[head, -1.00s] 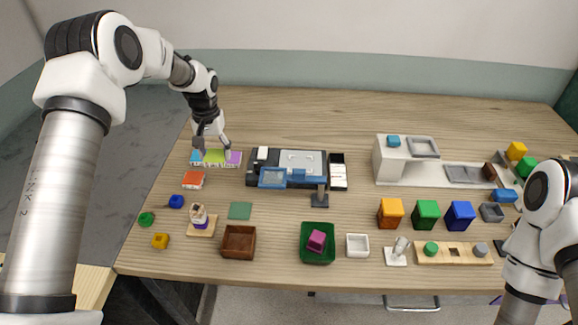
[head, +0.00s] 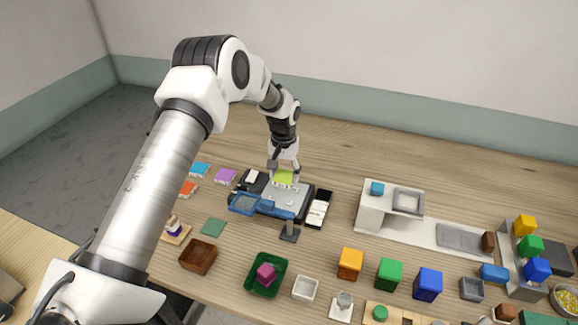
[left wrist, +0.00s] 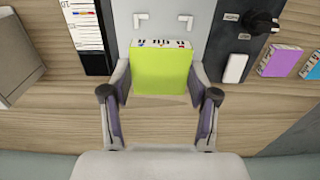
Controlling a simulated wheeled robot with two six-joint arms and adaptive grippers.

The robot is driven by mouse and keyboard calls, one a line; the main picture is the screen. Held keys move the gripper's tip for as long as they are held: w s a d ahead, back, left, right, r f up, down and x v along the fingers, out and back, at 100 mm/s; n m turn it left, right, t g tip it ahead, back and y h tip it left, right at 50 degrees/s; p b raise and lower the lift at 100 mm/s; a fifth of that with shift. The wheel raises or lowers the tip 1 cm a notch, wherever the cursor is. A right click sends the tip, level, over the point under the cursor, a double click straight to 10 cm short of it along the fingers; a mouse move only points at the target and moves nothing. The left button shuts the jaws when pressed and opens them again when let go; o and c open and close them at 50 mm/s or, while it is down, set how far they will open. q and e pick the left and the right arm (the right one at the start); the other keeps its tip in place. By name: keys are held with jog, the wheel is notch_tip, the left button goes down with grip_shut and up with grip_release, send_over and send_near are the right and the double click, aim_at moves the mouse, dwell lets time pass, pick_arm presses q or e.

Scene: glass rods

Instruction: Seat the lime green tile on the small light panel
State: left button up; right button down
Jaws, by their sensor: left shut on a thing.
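My left gripper (head: 284,171) is shut on the lime green tile (head: 284,180). The tile shows between the fingers in the left wrist view (left wrist: 162,70), with small coloured marks along its far edge. It appears held at the near edge of the light grey panel (left wrist: 165,33), which carries white corner marks. In the head view the panel (head: 287,195) lies on the black device, partly below the tile. I cannot tell whether tile and panel touch. My right gripper is not in view.
A blue-framed tray (head: 243,203) sits at the device's front. A black strip with white labels (head: 318,210) stands at its right. Purple (head: 225,176), blue (head: 200,170) and orange (head: 188,188) tiles lie to the left. A knob (left wrist: 262,22) rises beside the panel.

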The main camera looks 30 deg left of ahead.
aim_at(283, 195)
pick_arm(q)
jog(key=shift+s+a+f+b, duration=0.15)
jog(key=shift+a+f+b, duration=0.15)
jog(key=shift+a+f, duration=0.05)
jog(key=shift+a+f+b, duration=0.1)
jog(key=shift+f+b, duration=0.2)
jog(key=shift+f, duration=0.05)
jog(key=shift+w+d+f+b, duration=0.15)
jog(key=shift+d+f+b, duration=0.1)
jog(key=shift+f+b, duration=0.35)
jog(key=shift+w+d+f+b, duration=0.1)
jog(key=shift+d+f+b, duration=0.1)
jog(key=shift+f+b, duration=0.35)
jog(key=shift+f, duration=0.5)
jog(key=shift+s+a+f, duration=0.15)
jog(key=shift+a+f, duration=0.1)
jog(key=shift+f, duration=0.25)
jog(key=shift+d, duration=0.1)
jog(key=o, duration=1.2)
jog(key=shift+o, duration=0.7)
